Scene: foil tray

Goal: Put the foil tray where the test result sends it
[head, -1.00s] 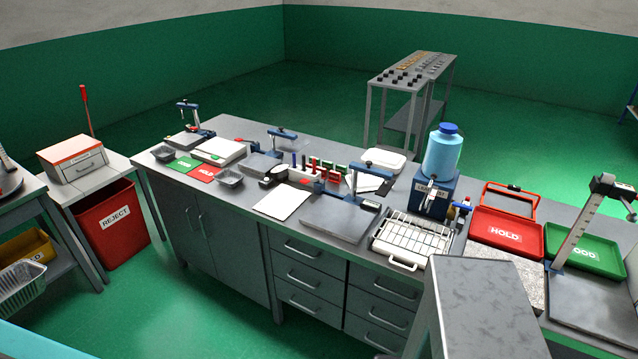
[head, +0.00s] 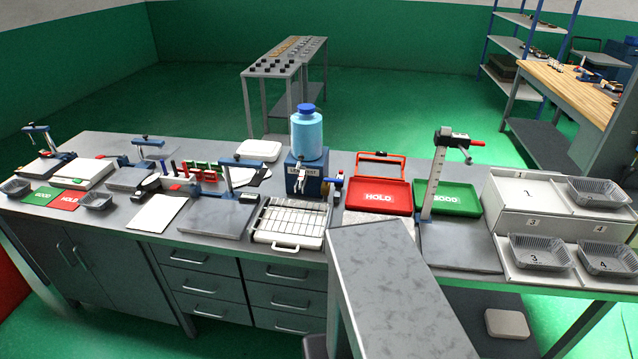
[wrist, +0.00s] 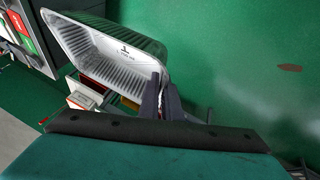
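A ribbed foil tray (wrist: 105,45) shows close up in the wrist view, tilted, with small dark print on its inner base. My gripper (wrist: 161,85) is shut on its rim at the tray's right end, clear of the floor. My gripper is not in the head view. On the bench, a red tray marked HOLD (head: 378,208) stands left of a green tray marked GOOD (head: 455,208). A blue test device (head: 308,180) with a light-blue bottle stands left of them. A green GOOD card (head: 42,196) and a red HOLD card (head: 70,202) lie farther left.
A height gauge (head: 433,185) rises near the GOOD tray. A grey-topped block (head: 385,262) stands in front of the bench. A wire rack (head: 285,243) lies mid-bench.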

